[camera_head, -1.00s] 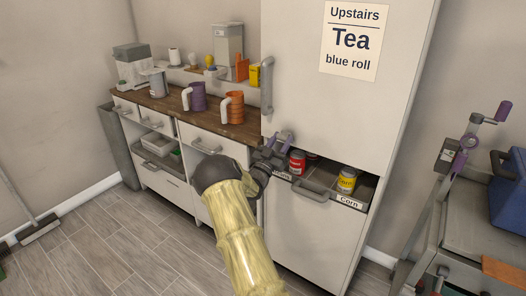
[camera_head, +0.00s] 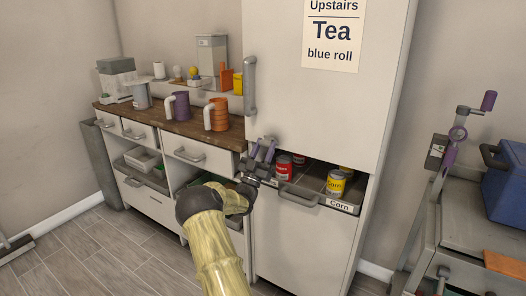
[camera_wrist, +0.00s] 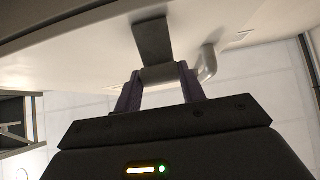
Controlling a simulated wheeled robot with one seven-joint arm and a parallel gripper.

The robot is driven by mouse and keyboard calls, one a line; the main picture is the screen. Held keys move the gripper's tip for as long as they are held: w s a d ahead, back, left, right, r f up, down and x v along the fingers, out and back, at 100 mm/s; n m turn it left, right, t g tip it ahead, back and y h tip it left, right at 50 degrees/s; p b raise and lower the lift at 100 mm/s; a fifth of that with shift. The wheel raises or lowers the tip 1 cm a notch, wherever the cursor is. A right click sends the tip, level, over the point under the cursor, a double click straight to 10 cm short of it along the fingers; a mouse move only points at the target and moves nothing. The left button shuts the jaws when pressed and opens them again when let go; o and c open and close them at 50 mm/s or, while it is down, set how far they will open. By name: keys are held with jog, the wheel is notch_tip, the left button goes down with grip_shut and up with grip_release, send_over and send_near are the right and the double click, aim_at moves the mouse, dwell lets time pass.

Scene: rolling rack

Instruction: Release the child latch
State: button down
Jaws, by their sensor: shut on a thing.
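The child latch shows in the wrist view as a dark grey strap (camera_wrist: 152,40) on a pale cabinet face, with a lighter grey piece (camera_wrist: 160,74) at its end. My gripper (camera_wrist: 158,88) has its purple fingers on either side of that lighter piece and is shut on it. In the head view my gripper (camera_head: 263,150) is at the lower left edge of the tall cabinet door (camera_head: 330,110), just above the can drawer. The latch is too small and too covered to make out there.
A grey door handle (camera_head: 250,86) is above my gripper. The open drawer below, with handle (camera_head: 300,197), holds red cans (camera_head: 284,167) and yellow cans (camera_head: 336,183). Mugs stand on the wooden counter (camera_head: 185,127) at left. A trolley (camera_head: 462,230) stands at right.

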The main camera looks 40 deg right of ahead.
jog(key=c, duration=0.8)
grip_release()
jog(key=shift+c, duration=0.2)
jog(key=shift+f, duration=0.1)
jog(key=v, duration=1.7)
jog(key=shift+f, duration=0.2)
